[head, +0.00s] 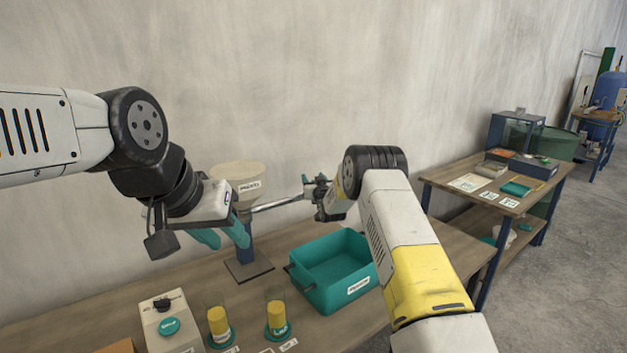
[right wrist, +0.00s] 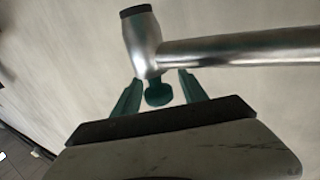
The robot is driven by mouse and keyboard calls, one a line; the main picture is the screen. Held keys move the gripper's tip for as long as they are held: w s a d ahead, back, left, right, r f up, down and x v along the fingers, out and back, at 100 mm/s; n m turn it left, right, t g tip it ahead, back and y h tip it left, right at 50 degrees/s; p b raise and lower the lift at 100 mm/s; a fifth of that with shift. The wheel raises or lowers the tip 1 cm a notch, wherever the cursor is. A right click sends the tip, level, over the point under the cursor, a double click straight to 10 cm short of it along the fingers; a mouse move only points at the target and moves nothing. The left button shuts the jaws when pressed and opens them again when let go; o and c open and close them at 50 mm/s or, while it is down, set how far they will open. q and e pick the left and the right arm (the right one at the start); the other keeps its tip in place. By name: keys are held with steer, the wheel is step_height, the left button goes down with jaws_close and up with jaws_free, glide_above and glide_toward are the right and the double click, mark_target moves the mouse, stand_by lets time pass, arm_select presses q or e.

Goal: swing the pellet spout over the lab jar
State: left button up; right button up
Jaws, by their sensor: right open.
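The pellet hopper (head: 237,176) is a cream funnel on a dark blue post. Its metal spout (head: 275,204) reaches right across the back of the bench. In the right wrist view the spout (right wrist: 235,50) ends in a down-turned elbow with a teal knob (right wrist: 158,93) beneath. My right gripper (head: 312,196) is at that end; its open fingers (right wrist: 154,88) stand on both sides of the knob with gaps. Two clear jars with yellow contents, a left jar (head: 218,322) and a right jar (head: 277,316), stand in front; the right one's label seems to read "Lab". My left gripper (head: 224,238) is open and empty before the post.
A teal bin (head: 318,292) stands on the bench right of the post, below the spout's end. A white box with a teal button (head: 168,325) is at front left. A second table (head: 545,186) stands at the right. The wall is close behind the spout.

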jaws_close()
stand_by(1.4)
